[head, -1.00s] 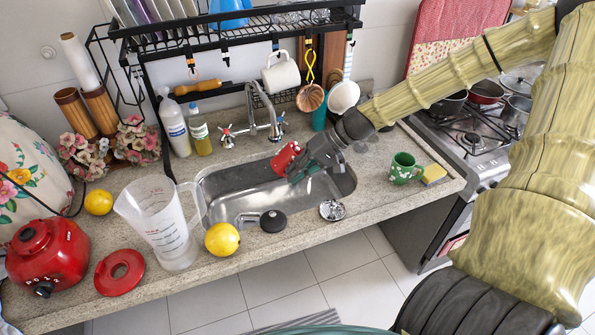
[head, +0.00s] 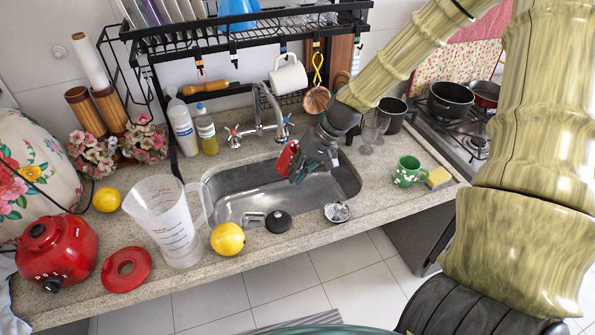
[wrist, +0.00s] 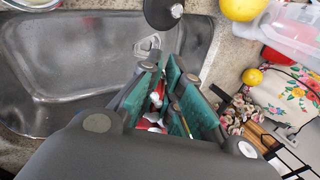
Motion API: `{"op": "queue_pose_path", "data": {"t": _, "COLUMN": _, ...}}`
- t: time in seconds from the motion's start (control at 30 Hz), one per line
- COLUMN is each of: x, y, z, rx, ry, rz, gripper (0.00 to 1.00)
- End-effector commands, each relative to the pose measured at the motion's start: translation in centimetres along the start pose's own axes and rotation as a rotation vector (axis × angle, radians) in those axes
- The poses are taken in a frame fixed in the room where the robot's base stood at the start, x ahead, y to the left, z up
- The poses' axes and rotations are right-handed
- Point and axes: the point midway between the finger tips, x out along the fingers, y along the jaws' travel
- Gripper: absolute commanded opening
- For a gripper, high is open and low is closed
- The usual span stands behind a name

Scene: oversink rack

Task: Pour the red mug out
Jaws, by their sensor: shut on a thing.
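My gripper (head: 308,165) is above the back right part of the sink basin, at the end of my arm. It is shut on the red mug (head: 286,158), which sits at the gripper's left side, tilted. The wrist view shows green finger pads (wrist: 172,88) with bits of red between and behind them; most of the mug is hidden there. I cannot see the mug's inside or whether liquid comes out. The metal sink (head: 247,198) lies below and its visible floor looks bare.
A faucet (head: 268,110) stands behind the sink. A green mug (head: 409,172) and sponge (head: 439,178) are at right. A measuring jug (head: 165,220), lemon (head: 228,239), black stopper (head: 278,221) and strainer (head: 337,211) line the front and left.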

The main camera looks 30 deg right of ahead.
Motion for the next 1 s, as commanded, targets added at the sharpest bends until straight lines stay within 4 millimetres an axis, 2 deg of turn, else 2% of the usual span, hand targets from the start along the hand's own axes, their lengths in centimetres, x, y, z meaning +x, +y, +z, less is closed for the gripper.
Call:
{"op": "queue_pose_path", "data": {"t": 0.6, "x": 0.0, "y": 0.1, "z": 0.0, "rx": -0.004, "ry": 0.001, "rz": 0.188, "gripper": 0.0}}
{"op": "queue_pose_path", "data": {"t": 1.0, "x": 0.3, "y": -1.3, "z": 0.0, "rx": -0.005, "ry": -0.001, "rz": 0.295, "gripper": 0.0}}
